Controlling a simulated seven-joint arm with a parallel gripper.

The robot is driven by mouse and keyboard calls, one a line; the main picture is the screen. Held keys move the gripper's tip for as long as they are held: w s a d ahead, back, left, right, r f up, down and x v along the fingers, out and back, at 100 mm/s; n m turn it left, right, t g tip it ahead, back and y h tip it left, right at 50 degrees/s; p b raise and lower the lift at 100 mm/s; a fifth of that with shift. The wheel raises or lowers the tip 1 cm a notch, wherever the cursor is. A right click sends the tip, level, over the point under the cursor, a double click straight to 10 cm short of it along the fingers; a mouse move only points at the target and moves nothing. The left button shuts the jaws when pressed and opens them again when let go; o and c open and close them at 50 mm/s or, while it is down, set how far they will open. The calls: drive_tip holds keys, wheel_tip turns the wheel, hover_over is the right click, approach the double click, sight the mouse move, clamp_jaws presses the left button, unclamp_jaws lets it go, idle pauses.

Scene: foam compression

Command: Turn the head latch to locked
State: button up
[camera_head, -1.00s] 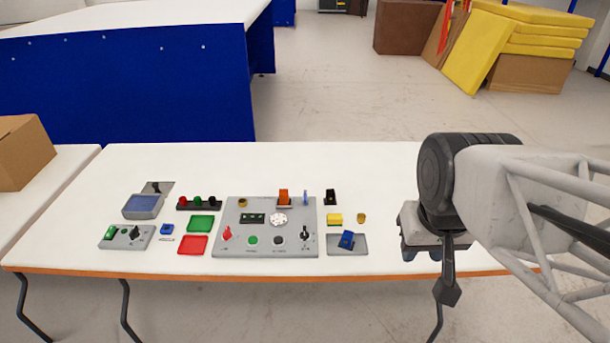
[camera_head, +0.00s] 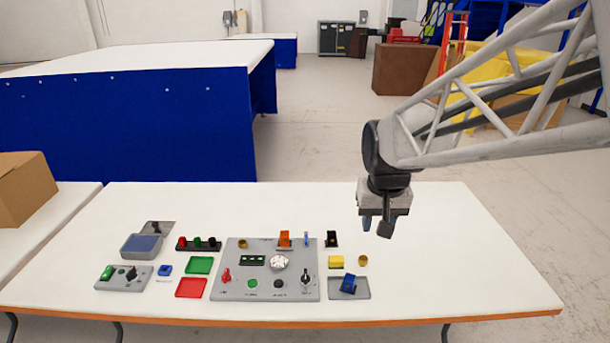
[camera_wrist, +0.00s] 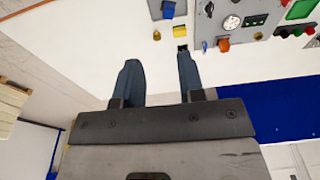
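A grey panel (camera_head: 234,290) lies on the white table, with a red lever (camera_head: 227,276) at left, a black lever (camera_head: 306,277) at right, a round white dial (camera_head: 279,262), and an orange part (camera_head: 284,239) and a blue part (camera_head: 306,239) at its far edge. I cannot tell which of these is the head latch; the labels are too small to read. My gripper (camera_head: 377,225) hangs above the table, right of the panel and touching nothing. In the wrist view its two dark fingers (camera_wrist: 158,65) are apart and empty, with the orange part (camera_wrist: 223,45) beyond them.
Near the panel's right side are a black block (camera_head: 331,239), a yellow block (camera_head: 336,262), a brass cup (camera_head: 362,260) and a grey tray (camera_head: 367,293) with a blue part. Small boxes and trays lie left. The table's right side is clear.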

drive_tip(key=w+a+f+g, duration=0.1)
drive_tip(key=w+a+f, duration=0.25)
drive_tip(key=w, duration=0.55)
drive_tip(key=w+a+f, duration=0.3)
drive_tip(key=w+f, duration=0.2)
drive_tip(key=w, duration=0.3)
hover_over(306, 238)
drive_tip(key=shift+g, duration=0.4)
drive_tip(key=f, duration=1.5)
drive_tip(key=shift+s+d+f, duration=0.1)
drive_tip(key=shift+s+f, duration=0.05)
drive_tip(key=shift+s, duration=0.05)
drive_tip(key=shift+w+f, duration=0.15)
drive_tip(key=shift+f, duration=0.05)
drive_tip(key=shift+f, duration=0.1)
drive_tip(key=shift+f, duration=3.8)
drive_tip(key=shift+c, duration=0.4)
clamp_jaws()
